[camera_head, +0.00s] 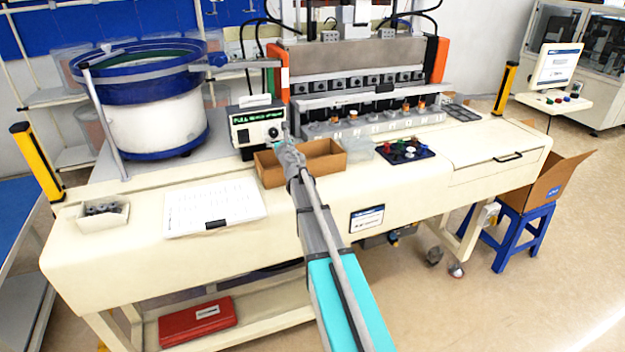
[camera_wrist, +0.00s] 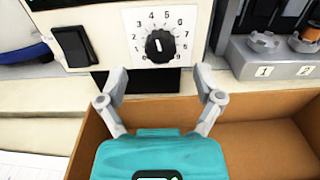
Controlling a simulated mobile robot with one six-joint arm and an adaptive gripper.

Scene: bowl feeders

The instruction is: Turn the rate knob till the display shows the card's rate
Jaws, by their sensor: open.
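The rate knob (camera_wrist: 160,46) is a black dial on a white numbered plate, with its pointer mark near the top. It also shows small in the head view (camera_head: 273,132) on the front of the feeder control box (camera_head: 243,136). The display (camera_head: 254,117) on that box is lit with green characters too small to read surely; the wrist view cuts it off. My gripper (camera_wrist: 160,85) is open, its two fingers below and either side of the knob, apart from it. A white card (camera_head: 262,100) stands on top of the box; its writing is not legible.
An open cardboard box (camera_wrist: 255,125) lies below my gripper, in front of the control box. A black rocker switch (camera_wrist: 75,46) sits left of the knob. Numbered fittings (camera_wrist: 264,42) stand to the right. The bowl feeder (camera_head: 150,100) stands at the left.

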